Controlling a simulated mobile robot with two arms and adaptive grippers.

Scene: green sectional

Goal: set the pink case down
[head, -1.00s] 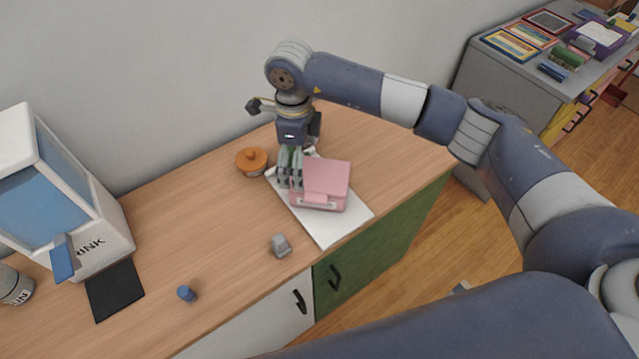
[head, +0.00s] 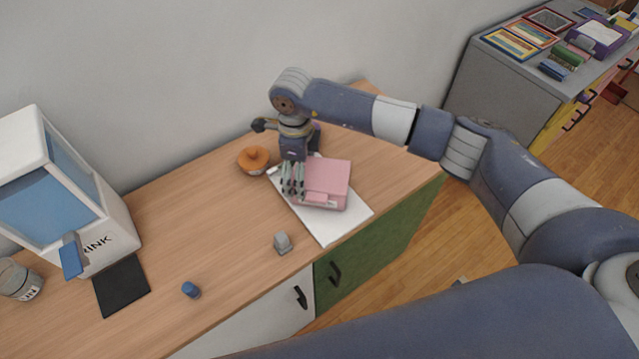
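The pink case (head: 327,178) lies flat on a white sheet (head: 331,228) on the wooden counter. Its front side with a pale latch or handle faces the counter's front edge. My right gripper (head: 292,191) comes down from above at the left end of the case, its fingers overlapping that end in the picture. I cannot tell whether the fingers touch the case or are closed on it. My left gripper is not in view.
An orange lidded pot (head: 253,160) stands close to the left of the gripper. A grey object (head: 283,243) and a small blue cylinder (head: 191,290) are nearer the front edge. A drink dispenser (head: 60,190) and black mat (head: 121,286) are at left.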

